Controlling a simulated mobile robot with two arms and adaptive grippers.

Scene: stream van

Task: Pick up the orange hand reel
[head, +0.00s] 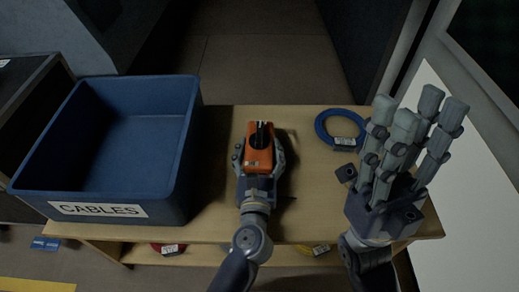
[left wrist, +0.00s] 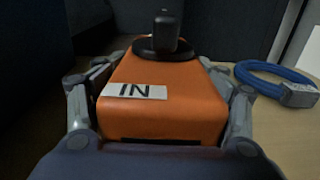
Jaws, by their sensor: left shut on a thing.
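The orange hand reel (head: 259,159) is a boxy orange case with a black knob on top, in the middle of the wooden table in the head view. In the left wrist view the orange hand reel (left wrist: 165,105) fills the middle and carries a white label reading "IN". My left gripper (head: 260,155) is shut on it, with fingers along both sides; they also show in the left wrist view (left wrist: 160,105). Whether the reel touches the table is hard to tell. My right gripper (head: 407,135) is open and empty above the table's right end, fingers spread upward.
A blue bin (head: 185,160) labelled "CABLES" stands at the left, its visible inside empty. A coiled blue cable (head: 321,123) with a tag lies at the table's back right. Red (head: 156,247) and yellow (head: 303,248) cables lie below the front edge. The wooden table (head: 310,205) is clear between the arms.

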